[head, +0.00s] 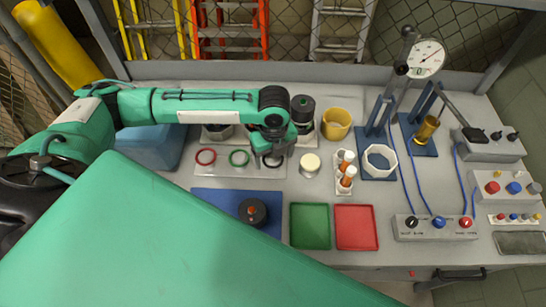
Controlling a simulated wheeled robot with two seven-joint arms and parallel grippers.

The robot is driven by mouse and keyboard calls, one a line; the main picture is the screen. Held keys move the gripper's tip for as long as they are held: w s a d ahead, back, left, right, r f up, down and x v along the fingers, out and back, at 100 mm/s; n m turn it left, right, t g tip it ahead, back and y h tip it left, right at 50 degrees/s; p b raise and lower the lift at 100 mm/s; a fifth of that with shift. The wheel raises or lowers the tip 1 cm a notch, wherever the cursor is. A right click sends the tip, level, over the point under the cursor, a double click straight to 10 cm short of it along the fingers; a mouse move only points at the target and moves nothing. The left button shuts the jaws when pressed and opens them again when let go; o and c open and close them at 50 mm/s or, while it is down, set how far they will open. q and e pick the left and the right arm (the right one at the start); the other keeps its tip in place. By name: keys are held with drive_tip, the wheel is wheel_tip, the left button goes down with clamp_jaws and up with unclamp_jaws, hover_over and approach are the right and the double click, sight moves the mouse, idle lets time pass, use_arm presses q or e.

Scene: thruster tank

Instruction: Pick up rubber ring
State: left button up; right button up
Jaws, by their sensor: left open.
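Three rings lie in a row on a light grey plate (222,178) on the bench. A red ring (205,156) is at the left, a green ring (239,158) is in the middle, and a black ring (273,166) is at the right. My left gripper (267,160) points down over the black ring and hides part of it. Its jaws are open; I cannot tell whether they touch the ring. The material of the rings cannot be told. My right gripper is not in view.
A dark cylinder (303,108) and a cream-topped pot (310,163) stand close right of the gripper. A yellow cup (336,122) stands behind them. A blue mat (215,200), a green tray (310,226) and a red tray (356,227) lie in front. Dial and control boxes fill the right.

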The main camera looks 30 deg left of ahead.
use_arm(q)
drive_tip(key=shift+f, duration=0.1)
idle(0.3)
drive_tip(key=c, duration=1)
drive_tip(key=shift+c, duration=0.2)
